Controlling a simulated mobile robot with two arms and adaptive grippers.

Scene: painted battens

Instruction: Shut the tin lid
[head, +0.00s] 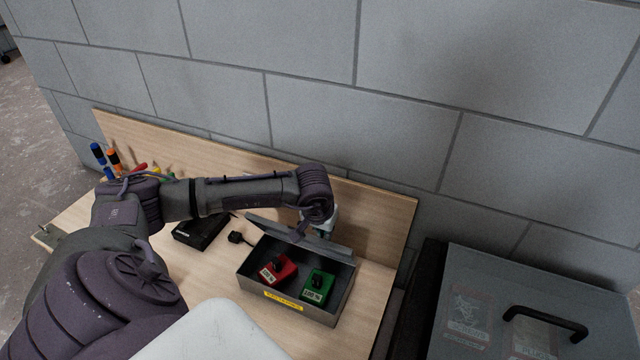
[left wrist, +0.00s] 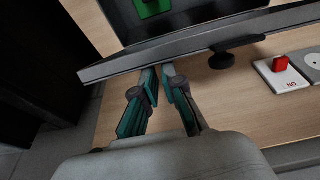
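The grey metal tin (head: 345,299) stands on the wooden bench with a yellow label on its front. Its lid (head: 278,231) is open, raised along the back side and tilted. Inside are a red labelled block (head: 284,268) and a green labelled block (head: 318,285). My left gripper (head: 320,232) is behind the lid, mostly hidden by it. In the left wrist view the gripper (left wrist: 160,70) has a narrow empty gap between its fingertips, close to the lid's edge (left wrist: 200,42); I cannot tell whether they touch. My right gripper is not in view.
A black box (head: 200,232) and a small black object (head: 236,237) lie left of the tin. Pens (head: 98,154) stand at the far left. A wooden backboard (head: 385,210) and block wall are close behind. A grey case (head: 540,285) with a black handle is at right.

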